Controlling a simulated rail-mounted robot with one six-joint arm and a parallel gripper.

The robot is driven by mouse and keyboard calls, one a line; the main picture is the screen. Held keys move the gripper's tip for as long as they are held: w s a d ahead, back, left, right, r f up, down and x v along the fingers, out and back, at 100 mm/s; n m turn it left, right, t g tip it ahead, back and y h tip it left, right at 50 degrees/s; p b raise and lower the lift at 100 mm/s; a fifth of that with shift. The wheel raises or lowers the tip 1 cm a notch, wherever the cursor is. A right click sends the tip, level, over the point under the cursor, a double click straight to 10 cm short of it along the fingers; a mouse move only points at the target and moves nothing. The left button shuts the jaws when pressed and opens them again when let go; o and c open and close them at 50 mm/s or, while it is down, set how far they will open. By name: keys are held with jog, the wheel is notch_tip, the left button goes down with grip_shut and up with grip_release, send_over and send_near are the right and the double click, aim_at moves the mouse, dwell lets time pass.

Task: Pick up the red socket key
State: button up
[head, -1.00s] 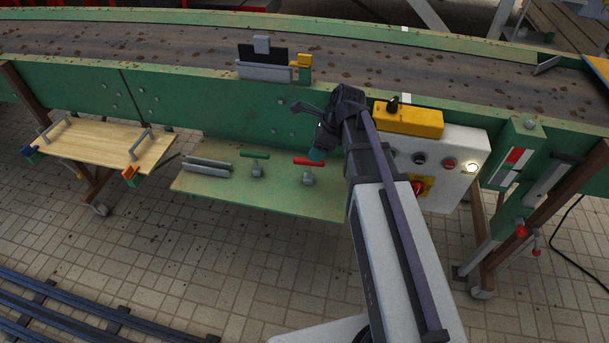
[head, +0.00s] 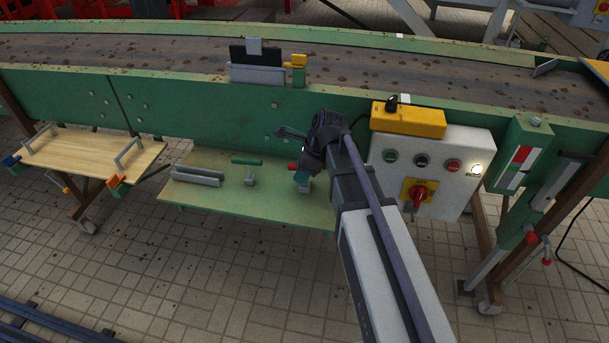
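The red socket key (head: 292,166) stands on the green shelf (head: 240,204) below the conveyor. Only the left end of its red handle and part of its grey foot show.
A green-handled socket key (head: 247,161) stands left of the red one. Grey bars (head: 197,176) lie further left on the shelf. The conveyor's green side wall (head: 200,105) rises behind the shelf. A control box (head: 440,165) is close on the right of my arm.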

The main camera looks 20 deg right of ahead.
grip_shut()
